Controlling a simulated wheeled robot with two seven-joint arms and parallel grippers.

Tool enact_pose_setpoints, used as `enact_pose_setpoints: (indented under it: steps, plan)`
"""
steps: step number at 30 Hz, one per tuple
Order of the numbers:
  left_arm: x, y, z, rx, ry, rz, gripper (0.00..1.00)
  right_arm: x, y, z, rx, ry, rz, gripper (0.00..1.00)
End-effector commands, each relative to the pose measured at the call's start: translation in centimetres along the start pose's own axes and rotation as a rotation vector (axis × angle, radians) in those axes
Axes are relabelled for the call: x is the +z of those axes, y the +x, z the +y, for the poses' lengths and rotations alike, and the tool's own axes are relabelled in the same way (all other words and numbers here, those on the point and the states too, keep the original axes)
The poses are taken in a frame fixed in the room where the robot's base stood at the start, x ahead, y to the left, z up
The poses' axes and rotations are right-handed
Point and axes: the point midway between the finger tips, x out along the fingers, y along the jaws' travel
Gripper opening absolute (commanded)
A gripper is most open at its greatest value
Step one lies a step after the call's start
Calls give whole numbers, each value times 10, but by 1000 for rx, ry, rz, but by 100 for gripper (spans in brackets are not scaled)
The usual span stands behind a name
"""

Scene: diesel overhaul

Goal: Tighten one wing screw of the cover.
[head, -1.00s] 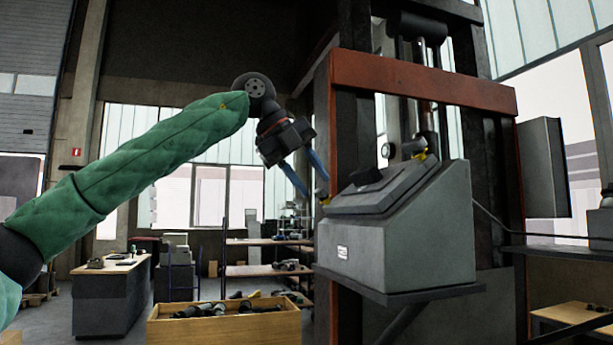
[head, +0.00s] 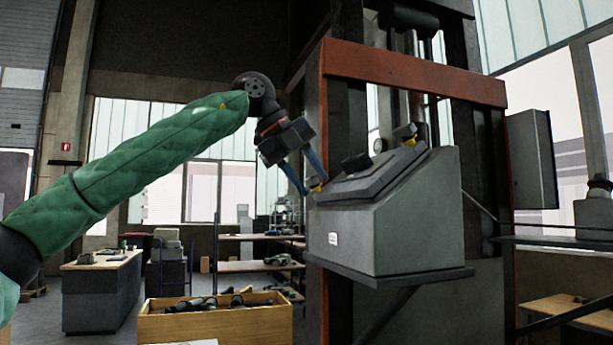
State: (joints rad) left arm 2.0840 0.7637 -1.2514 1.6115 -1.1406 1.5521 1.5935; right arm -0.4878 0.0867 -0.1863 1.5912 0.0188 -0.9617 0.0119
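A grey cover (head: 378,178) with a raised panel and a black handle lies on the sloped top of a grey housing (head: 400,220). A yellow-and-dark wing screw (head: 315,185) shows at the cover's left corner. Another yellow-and-dark screw (head: 408,138) shows at its upper right corner. My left gripper (head: 314,188) reaches in from the left, pointing down and right. Its two blue fingers are apart, with the tips close by the left wing screw. I cannot tell whether they touch it. My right gripper is not in view.
The housing stands on a dark bracketed shelf (head: 390,284) on a frame with a red crossbeam (head: 415,75). A wooden crate (head: 215,325) of dark parts is below. A workbench (head: 102,290) and shelves stand behind.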

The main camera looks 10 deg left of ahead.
Motion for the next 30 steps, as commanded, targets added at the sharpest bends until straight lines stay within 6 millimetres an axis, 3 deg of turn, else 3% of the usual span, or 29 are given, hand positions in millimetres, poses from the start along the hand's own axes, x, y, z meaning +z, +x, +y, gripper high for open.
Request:
enact_pose_setpoints:
  steps: [3, 9, 15, 24, 30]
  plan:
    - [0, 0, 0, 0, 0, 0, 37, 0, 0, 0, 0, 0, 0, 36]
    - [0, 0, 0, 0, 0, 0, 0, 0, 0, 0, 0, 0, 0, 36]
    - [0, 1, 0, 1, 29, 1, 0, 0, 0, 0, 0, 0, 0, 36]
    - [0, 1, 0, 0, 325, 1, 0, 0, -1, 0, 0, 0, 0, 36]
    - [0, 1, 0, 1, 403, 0, 0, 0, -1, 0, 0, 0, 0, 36]
